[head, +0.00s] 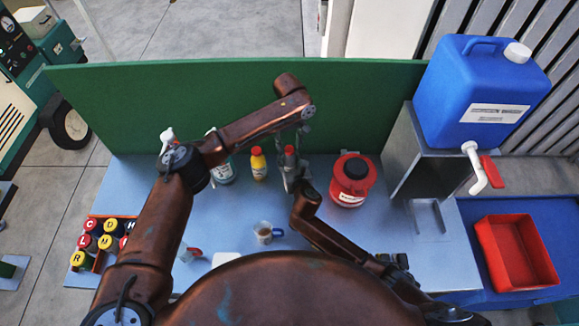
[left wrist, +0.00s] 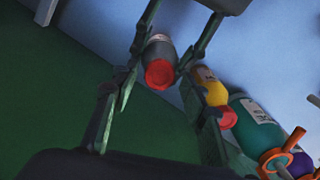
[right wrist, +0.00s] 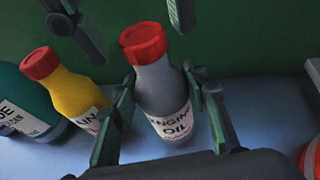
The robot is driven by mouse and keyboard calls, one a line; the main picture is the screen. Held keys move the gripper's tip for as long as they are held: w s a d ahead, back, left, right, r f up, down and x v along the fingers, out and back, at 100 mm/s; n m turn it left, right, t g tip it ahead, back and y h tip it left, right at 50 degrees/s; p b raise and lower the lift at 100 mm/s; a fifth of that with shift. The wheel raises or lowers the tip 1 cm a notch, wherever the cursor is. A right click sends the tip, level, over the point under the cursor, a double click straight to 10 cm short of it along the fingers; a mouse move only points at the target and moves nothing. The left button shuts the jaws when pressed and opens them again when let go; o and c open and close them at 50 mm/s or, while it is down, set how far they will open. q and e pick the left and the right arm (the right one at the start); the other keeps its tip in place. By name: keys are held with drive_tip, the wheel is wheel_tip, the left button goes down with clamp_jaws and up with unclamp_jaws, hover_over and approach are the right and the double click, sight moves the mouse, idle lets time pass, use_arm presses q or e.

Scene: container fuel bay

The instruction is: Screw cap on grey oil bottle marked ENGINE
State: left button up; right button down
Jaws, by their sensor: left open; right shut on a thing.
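The grey oil bottle (right wrist: 162,92) stands upright on the bench by the green back panel, its label reading ENGINE OIL. A red cap (right wrist: 143,42) sits on its neck; how tightly is not visible. The cap also shows in the left wrist view (left wrist: 160,73) and the head view (head: 290,150). My right gripper (right wrist: 158,98) is shut on the bottle's body from the front. My left gripper (left wrist: 162,95) is open above, its fingers spread on either side of the cap and apart from it. In the head view my left arm partly covers the area behind the bottle.
A yellow bottle (head: 258,166) and a teal bottle (head: 222,172) stand left of the grey one. A red container (head: 350,180) is to the right. A mug (head: 263,233) stands in front. A blue jerrycan (head: 482,90) with a tap stands over the right end.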

use_arm(q)
drive_tip(key=shift+f, duration=0.8)
clamp_jaws()
drive_tip(key=m, duration=2.3)
drive_tip(key=shift+o, duration=0.5)
unclamp_jaws()
